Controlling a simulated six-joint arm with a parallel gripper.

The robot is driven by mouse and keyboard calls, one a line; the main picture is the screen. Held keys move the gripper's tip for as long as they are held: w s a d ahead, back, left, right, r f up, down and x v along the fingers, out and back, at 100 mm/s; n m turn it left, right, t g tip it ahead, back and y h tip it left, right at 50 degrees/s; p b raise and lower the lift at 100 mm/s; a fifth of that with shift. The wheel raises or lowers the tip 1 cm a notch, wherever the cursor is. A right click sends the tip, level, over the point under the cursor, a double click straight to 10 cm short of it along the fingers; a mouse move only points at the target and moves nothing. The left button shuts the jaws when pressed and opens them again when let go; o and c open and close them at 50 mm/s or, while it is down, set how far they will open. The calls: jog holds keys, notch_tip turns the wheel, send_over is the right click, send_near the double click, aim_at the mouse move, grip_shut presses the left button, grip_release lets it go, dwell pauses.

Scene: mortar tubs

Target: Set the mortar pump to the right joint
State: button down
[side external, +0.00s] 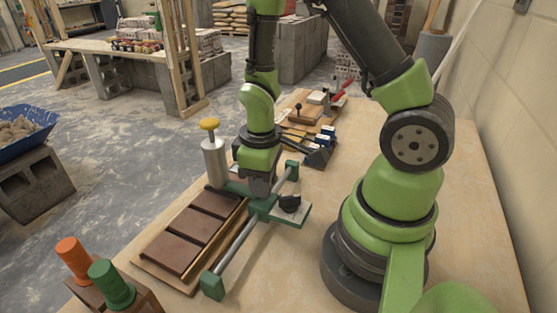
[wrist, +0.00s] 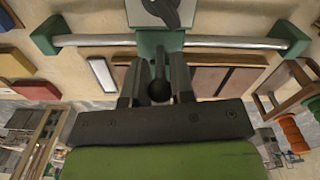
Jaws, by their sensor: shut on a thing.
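The mortar pump is a grey cylinder with a yellow knob (side external: 213,160) standing upright at the far end of a row of brown bricks (side external: 205,222). A green carriage (side external: 262,206) beside it rides on a metal rail (side external: 240,245) with green end blocks. My gripper (side external: 257,190) points down over the carriage. In the wrist view my gripper (wrist: 158,92) is shut on a dark ball-ended handle (wrist: 159,72) in front of the green carriage (wrist: 158,42). Brown bricks (wrist: 240,80) show to the right there. Narrow joints separate the bricks; the pump's exact alignment with a joint is hidden.
Orange (side external: 73,255) and green (side external: 110,283) spools stand in a wooden holder at the near left. Trays and small blocks (side external: 318,140) lie behind the rail.

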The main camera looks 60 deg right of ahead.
jog(key=a, duration=1.2)
jog(key=shift+a, duration=0.1)
jog(key=c, duration=1)
grip_release()
notch_tip(320, 180, up, 10)
